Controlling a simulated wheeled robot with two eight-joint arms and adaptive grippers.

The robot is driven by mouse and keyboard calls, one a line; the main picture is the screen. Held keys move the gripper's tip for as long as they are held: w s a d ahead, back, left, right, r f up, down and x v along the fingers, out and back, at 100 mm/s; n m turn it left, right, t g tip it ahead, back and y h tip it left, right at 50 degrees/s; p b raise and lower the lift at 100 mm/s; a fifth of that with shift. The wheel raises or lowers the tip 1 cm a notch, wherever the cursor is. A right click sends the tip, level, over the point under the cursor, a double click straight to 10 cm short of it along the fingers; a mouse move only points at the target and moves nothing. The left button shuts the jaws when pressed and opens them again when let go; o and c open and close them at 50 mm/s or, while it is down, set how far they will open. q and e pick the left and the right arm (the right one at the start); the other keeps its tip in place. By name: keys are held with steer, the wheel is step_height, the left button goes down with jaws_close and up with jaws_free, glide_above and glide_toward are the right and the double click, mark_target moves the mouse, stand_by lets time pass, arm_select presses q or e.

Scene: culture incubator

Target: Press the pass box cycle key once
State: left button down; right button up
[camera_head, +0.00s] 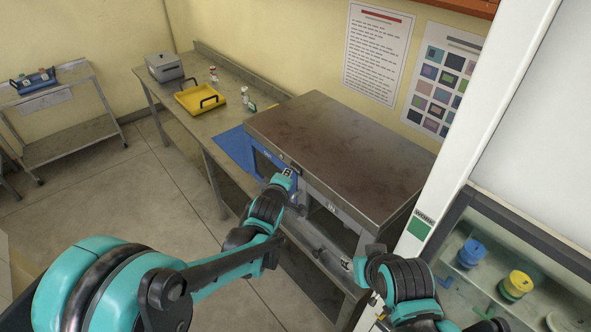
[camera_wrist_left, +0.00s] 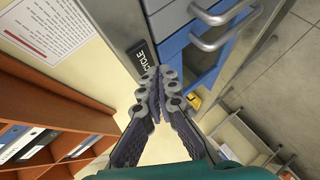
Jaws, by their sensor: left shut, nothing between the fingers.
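The pass box (camera_head: 340,140) is a metal cabinet with a worn brown top and a blue door at its left end in the head view. In the left wrist view, a black plate lettered CYCLE (camera_wrist_left: 138,57) sits on its grey frame beside the blue door (camera_wrist_left: 190,55). My left gripper (camera_head: 289,173) is at the pass box front. In the left wrist view its fingers (camera_wrist_left: 160,74) are shut and empty, with the tips just below the plate; I cannot tell whether they touch.
Metal handles (camera_wrist_left: 215,18) stick out from the door. A bench with a yellow tray (camera_head: 199,98) and a grey box (camera_head: 164,66) extends left of the pass box. A white-framed cabinet (camera_head: 480,140) stands at right. Floor (camera_head: 130,190) is clear at left.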

arm_select(q)
steer(key=shift+w+d, duration=0.1)
steer(key=shift+d, duration=0.05)
steer(key=shift+w+d, duration=0.15)
steer(key=shift+d, duration=0.05)
steer(key=shift+w+d, duration=0.2)
steer(key=shift+d, duration=0.1)
stand_by(0.7)
steer(key=shift+a, duration=0.1)
steer(key=shift+s+a+b, duration=0.35)
steer(key=shift+s+a, duration=0.1)
steer(key=shift+a, duration=0.1)
steer(key=shift+s+a, duration=0.75)
steer(key=shift+a, duration=0.3)
steer(key=shift+s+a, duration=0.75)
steer(key=shift+a, duration=0.25)
steer(key=shift+f, duration=0.1)
